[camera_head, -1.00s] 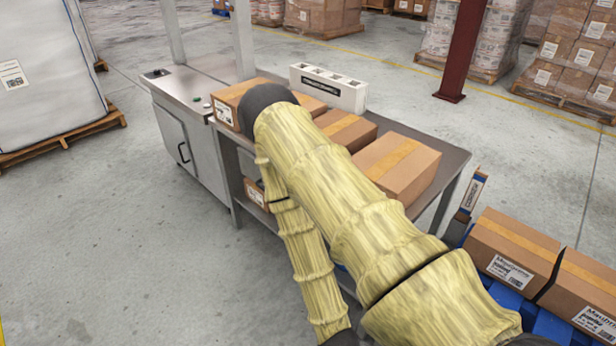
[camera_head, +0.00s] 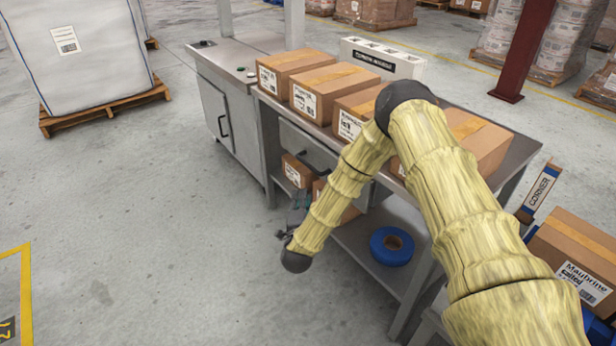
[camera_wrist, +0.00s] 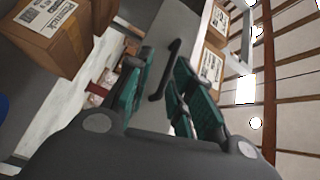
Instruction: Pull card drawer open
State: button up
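The card drawer (camera_head: 307,150) has a grey front under the steel table top, partly hidden by my arm in the head view. In the wrist view its grey front (camera_wrist: 181,38) bears a black bar handle (camera_wrist: 173,55). The drawer looks shut. My gripper (camera_wrist: 164,65) is open, its teal fingers spread to either side of the handle in the picture. The handle appears beyond or between the fingertips; I cannot tell the depth. No grip on it shows. In the head view my gripper (camera_head: 297,212) is small and partly hidden by the wrist.
Several cartons (camera_head: 325,88) stand on the table top. The lower shelf holds small cartons (camera_head: 297,171) and a blue roll (camera_head: 392,246). A steel cabinet (camera_head: 229,117) adjoins on the left. A crate-side carton (camera_head: 580,262) is at right. The floor in front is clear.

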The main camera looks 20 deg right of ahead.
aim_at(309, 166)
jog(key=w+d+r+m, duration=0.1)
jog(key=w+d, duration=0.1)
jog(key=w, duration=0.2)
jog(key=w+d+r+h, duration=0.1)
jog(key=w+d, duration=0.1)
jog(key=w, duration=0.1)
jog(key=w+d+r+m+h, duration=0.1)
jog(key=w+d+r, duration=0.1)
jog(key=w, duration=0.2)
jog(key=shift+w+d+m+t, duration=0.1)
jog(key=shift+w+m+t, duration=0.2)
grip_shut()
